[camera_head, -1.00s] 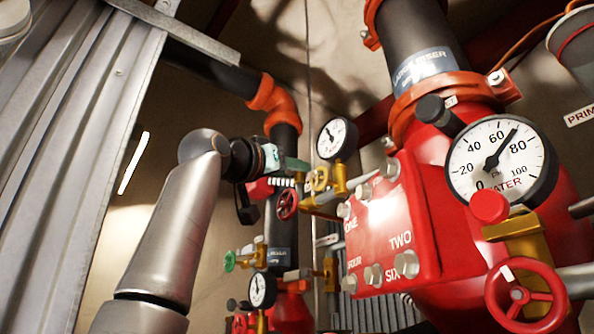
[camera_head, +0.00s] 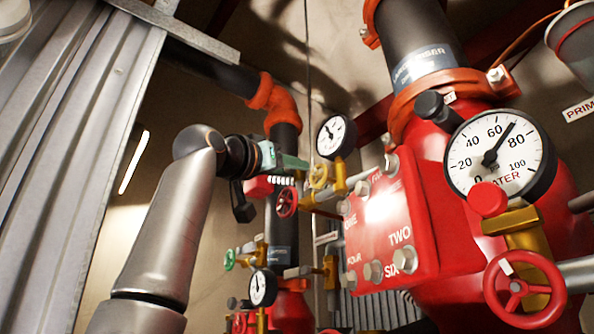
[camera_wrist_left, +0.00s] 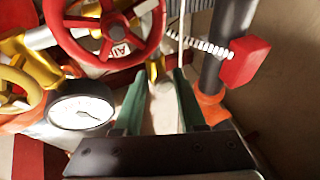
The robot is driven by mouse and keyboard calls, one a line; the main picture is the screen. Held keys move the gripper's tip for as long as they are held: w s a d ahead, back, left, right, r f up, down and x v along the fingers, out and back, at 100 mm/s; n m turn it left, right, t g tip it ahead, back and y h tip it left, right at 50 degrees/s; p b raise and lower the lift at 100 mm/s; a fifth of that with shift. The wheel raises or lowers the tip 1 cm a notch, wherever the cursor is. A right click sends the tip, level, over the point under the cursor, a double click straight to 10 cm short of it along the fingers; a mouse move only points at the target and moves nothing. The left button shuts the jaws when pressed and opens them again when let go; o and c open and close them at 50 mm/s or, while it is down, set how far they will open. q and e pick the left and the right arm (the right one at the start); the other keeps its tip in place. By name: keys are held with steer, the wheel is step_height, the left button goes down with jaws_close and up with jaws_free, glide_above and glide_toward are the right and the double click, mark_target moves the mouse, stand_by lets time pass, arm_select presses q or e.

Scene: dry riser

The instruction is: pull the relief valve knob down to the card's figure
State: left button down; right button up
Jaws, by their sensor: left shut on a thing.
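In the head view my left gripper (camera_head: 290,162) reaches in from the left among the pipework, its green fingers pointing right. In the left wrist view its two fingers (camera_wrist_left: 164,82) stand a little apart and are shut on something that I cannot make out. A red block (camera_head: 258,187) with a pale coil spring sits just below the gripper. In the wrist view this red block (camera_wrist_left: 245,62) lies right of the fingers, apart from them. Which part is the relief valve knob is unclear. No readable card shows. My right gripper is not in view.
A small red handwheel (camera_head: 287,203) and a yellow handwheel (camera_head: 319,175) are close to the fingertips. A white gauge (camera_head: 336,136) stands behind. A large water gauge (camera_head: 499,155) and red valve body (camera_head: 430,220) fill the right. Corrugated metal (camera_head: 70,150) is at left.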

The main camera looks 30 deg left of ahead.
arm_select(q)
steer(key=shift+s+a+r, duration=0.25)
steer(key=shift+s+a, duration=0.3)
steer(key=shift+s, duration=0.15)
steer(key=shift+s+a+r, duration=0.15)
steer(key=shift+s, duration=0.25)
steer(key=shift+s+a+r, duration=0.1)
steer(key=shift+s, duration=0.3)
stand_by(2.6)
steer(key=c, duration=1)
jaws_free()
steer(key=o, duration=0.3)
steer(key=shift+s+a+f, duration=0.1)
steer(key=shift+a, duration=0.2)
steer(key=o, duration=0.7)
steer(key=shift+w+d+f, duration=0.15)
steer(key=shift+w+d, duration=0.1)
steer(key=shift+w, duration=0.05)
steer(key=s+a+b, duration=0.2)
steer(key=s+a, duration=0.1)
steer(key=s, duration=0.4)
steer(key=shift+s, duration=0.25)
